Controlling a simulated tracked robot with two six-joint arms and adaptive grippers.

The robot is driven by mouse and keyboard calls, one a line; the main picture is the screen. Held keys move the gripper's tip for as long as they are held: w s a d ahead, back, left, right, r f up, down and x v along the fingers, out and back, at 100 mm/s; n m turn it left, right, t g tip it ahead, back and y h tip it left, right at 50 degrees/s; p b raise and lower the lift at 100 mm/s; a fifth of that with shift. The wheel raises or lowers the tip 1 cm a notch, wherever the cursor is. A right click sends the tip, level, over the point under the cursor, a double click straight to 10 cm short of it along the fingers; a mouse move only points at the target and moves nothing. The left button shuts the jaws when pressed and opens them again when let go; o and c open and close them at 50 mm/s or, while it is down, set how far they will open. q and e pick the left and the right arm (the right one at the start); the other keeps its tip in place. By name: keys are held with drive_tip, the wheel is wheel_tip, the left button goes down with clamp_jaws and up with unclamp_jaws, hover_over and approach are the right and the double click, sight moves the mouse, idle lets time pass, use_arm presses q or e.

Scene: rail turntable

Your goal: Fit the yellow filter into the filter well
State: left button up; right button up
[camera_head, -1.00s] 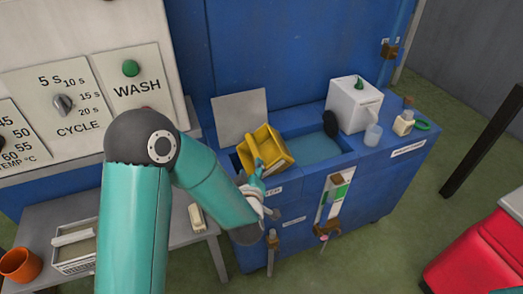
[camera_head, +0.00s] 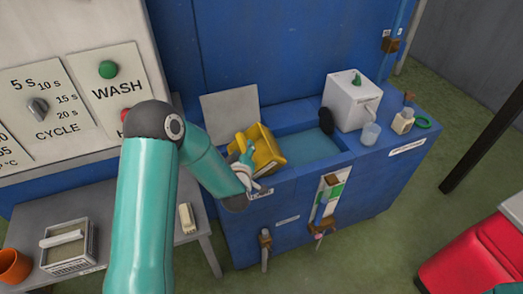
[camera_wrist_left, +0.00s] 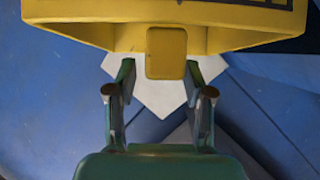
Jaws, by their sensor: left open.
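The yellow filter (camera_head: 266,150) is a box-like piece at the left end of the blue cabinet top, in front of an upright grey panel. It looks tilted. Its lower part and the filter well beneath it are largely hidden, so I cannot tell how far it sits in. My left gripper (camera_head: 244,164) is at the filter's near left side, partly hidden by my own arm. In the left wrist view the filter (camera_wrist_left: 90,32) fills the top, with a yellow tab hanging down. The left gripper (camera_wrist_left: 160,78) is open, its fingers apart on either side below the tab. My right gripper is out of view.
A water-filled basin (camera_head: 308,147) lies right of the filter. A white box (camera_head: 350,103), a clear cup (camera_head: 370,134) and a small bottle (camera_head: 403,121) stand farther right. The grey panel (camera_head: 230,112) rises behind the filter. A grey table (camera_head: 122,210) stands at left.

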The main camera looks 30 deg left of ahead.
use_arm(q)
drive_tip(key=x, duration=0.2)
drive_tip(key=shift+w+a+f, duration=0.15)
drive_tip(key=shift+w+f, duration=0.1)
drive_tip(key=shift+a, duration=0.15)
clamp_jaws()
drive_tip(key=shift+w, duration=0.1)
